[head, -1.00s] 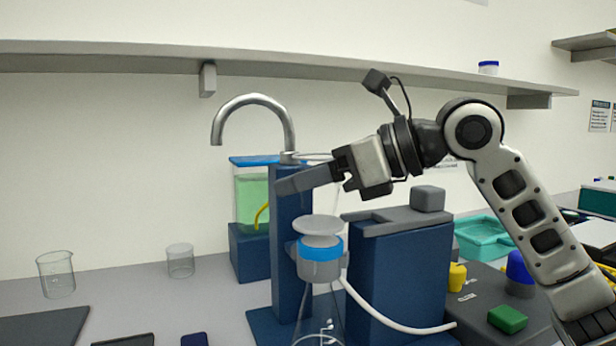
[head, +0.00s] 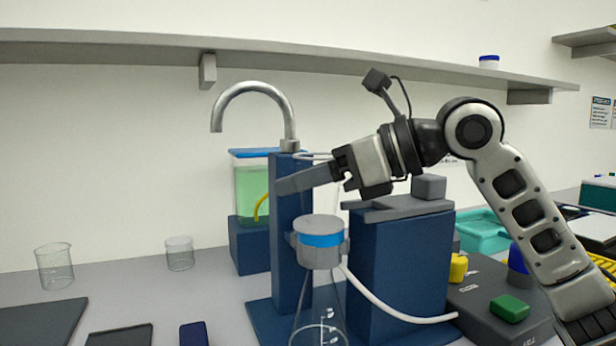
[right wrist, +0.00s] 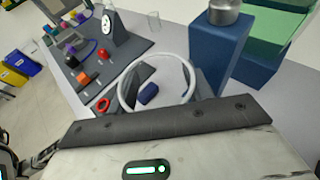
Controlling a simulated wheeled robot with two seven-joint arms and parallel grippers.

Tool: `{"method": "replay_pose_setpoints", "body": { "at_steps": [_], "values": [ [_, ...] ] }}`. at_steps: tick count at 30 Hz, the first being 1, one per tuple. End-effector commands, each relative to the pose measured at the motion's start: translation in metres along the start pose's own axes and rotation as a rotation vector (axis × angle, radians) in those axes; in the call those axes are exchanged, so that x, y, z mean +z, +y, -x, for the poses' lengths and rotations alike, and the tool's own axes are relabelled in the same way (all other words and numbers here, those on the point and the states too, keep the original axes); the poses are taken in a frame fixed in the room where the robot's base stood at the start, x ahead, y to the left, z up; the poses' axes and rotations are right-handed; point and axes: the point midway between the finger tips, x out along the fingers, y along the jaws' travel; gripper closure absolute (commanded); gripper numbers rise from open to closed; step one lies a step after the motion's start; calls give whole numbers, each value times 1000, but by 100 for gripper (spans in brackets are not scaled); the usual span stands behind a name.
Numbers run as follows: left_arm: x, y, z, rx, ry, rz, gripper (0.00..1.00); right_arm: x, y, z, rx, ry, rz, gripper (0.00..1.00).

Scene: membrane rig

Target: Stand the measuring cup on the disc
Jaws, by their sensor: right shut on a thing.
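My right gripper (head: 305,179) reaches in from the right in the head view and is shut on a clear, hard-to-see vessel, which I take for the measuring cup (head: 326,203). The cup looks upright, its thin rim just above the fingers. The pale disc (head: 318,222) lies on top of the blue-banded holder (head: 320,240) over the conical flask (head: 318,305). The cup is directly above the disc; its clear base is too faint to tell whether it touches. My left gripper is not in view.
A blue column (head: 290,225) stands behind the flask, a blue block (head: 400,255) to its right. A bent metal tap (head: 253,92) rises behind. Two clear beakers (head: 54,268) (head: 180,254) stand at left. A white hose (head: 395,313) runs right. The shelf (head: 400,75) is above.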

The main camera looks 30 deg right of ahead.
Motion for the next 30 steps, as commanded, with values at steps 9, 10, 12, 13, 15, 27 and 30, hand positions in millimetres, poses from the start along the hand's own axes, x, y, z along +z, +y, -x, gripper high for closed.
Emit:
{"method": "replay_pose_setpoints", "body": {
  "at_steps": [9,10,12,13,15,27,30],
  "values": [
    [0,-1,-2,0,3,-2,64,-1,0,0,0,0,0,24],
    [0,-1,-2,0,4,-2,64,-1,0,0,0,0,0,24],
    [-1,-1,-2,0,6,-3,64,-1,0,0,0,0,0,24],
    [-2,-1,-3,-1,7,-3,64,-1,0,-1,0,1,0,24],
    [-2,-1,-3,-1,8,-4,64,-1,0,-1,0,1,0,24],
    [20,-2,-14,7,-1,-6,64,-5,-1,35,-4,-6,1,24],
    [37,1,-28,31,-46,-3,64,-4,0,60,-2,-7,1,24]
  ]
}}
